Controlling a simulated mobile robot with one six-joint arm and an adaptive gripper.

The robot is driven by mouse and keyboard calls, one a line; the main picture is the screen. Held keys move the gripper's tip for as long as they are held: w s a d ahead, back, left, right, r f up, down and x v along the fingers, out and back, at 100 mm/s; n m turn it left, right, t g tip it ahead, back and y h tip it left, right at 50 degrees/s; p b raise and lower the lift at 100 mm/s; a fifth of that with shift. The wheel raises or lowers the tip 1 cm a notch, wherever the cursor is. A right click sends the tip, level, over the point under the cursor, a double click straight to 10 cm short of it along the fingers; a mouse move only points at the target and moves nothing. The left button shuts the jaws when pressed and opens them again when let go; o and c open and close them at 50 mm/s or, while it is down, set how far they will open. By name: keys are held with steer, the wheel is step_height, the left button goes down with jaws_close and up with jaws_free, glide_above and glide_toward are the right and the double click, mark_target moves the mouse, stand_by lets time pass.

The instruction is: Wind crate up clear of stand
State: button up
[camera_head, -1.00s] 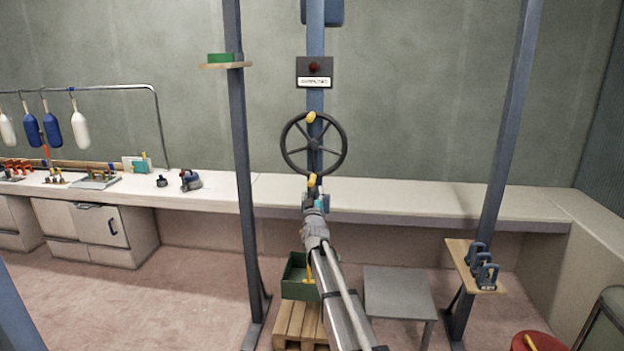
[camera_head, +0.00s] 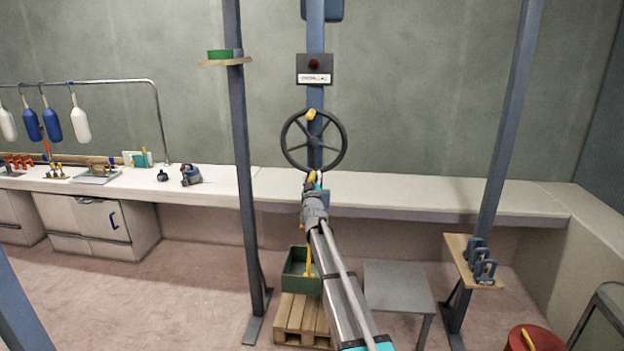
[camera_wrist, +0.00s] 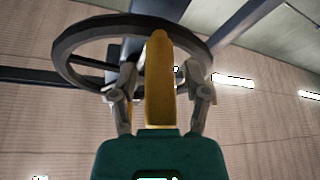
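A dark handwheel (camera_head: 335,159) is mounted on a blue post, with a yellow knob (camera_head: 311,114) at its top and a yellow handle (camera_head: 312,177) at its bottom. My gripper (camera_head: 312,186) is at the lower handle. In the wrist view the yellow handle (camera_wrist: 159,85) stands between my open fingers (camera_wrist: 160,88), with a gap visible on each side. The wheel rim (camera_wrist: 75,40) passes just beyond the fingers. A green crate (camera_head: 297,289) sits on a wooden pallet-like stand (camera_head: 290,318), with a yellow piece rising from it. My arm partly hides both.
A grey table (camera_head: 398,285) stands right of the crate. Blue uprights (camera_head: 242,160) flank the wheel; the right one (camera_head: 508,115) carries a shelf (camera_head: 460,255) with blue clamps. A long white bench (camera_head: 400,200) runs behind. A red bucket (camera_head: 530,342) is at lower right.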

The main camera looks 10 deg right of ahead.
jaws_close()
steer(key=shift+d, duration=0.1)
